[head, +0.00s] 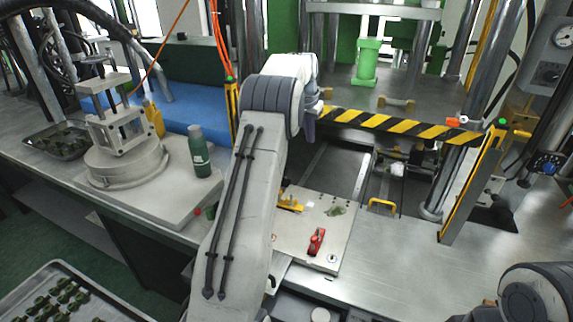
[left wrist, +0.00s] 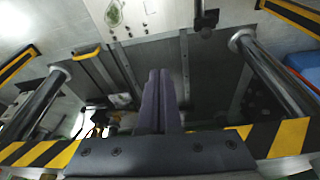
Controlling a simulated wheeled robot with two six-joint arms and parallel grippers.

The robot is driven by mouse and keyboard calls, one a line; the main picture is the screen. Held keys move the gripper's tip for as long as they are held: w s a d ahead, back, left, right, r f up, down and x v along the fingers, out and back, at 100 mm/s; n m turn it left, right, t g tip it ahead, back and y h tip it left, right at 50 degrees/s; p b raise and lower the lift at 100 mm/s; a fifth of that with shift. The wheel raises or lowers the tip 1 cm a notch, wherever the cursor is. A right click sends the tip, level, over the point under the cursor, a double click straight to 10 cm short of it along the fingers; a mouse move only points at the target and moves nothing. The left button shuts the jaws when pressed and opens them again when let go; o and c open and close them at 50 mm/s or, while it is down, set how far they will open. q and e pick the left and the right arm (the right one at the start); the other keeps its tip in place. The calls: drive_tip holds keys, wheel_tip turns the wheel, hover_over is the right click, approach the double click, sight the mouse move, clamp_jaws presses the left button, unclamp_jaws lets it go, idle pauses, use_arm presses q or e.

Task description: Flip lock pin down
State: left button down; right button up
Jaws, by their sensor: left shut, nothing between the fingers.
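I cannot tell for sure which part is the lock pin. A small orange-red piece (head: 457,121) sits at the right end of the black-and-yellow striped bar (head: 395,123), and a red clamp-like part (head: 317,241) is on the mold plate (head: 338,262). My left gripper (head: 311,122) is at the left end of the striped bar, its fingertips mostly hidden in the head view. In the left wrist view its fingers (left wrist: 160,72) are together and empty, pointing over the dark press bed. A grey rod-like fitting (left wrist: 206,20) stands beyond them. My right gripper is outside the views.
Steel columns flank the press bed, one at the left (left wrist: 35,105) and one at the right (left wrist: 275,75) in the wrist view. A yellow handle (head: 382,203) is in front of the bed. A green bottle (head: 199,152) stands on the left bench. The steel table at front right is clear.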

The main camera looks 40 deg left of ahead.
use_arm(q)
drive_tip(key=s+a+f+n, duration=0.1)
drive_tip(key=a+f, duration=0.1)
drive_tip(key=a, duration=0.8)
drive_tip(key=shift+s+a+y, duration=0.15)
drive_tip(key=shift+s+y, duration=0.05)
drive_tip(key=shift+y, duration=0.1)
drive_tip(key=shift+f, duration=0.2)
drive_tip(key=p+x, duration=0.4)
drive_tip(key=x, duration=0.8)
drive_tip(key=shift+s+f, duration=0.15)
drive_tip(key=shift+f, duration=0.05)
drive_tip(key=shift+f+p, duration=0.3)
drive_tip(key=shift+f, duration=0.4)
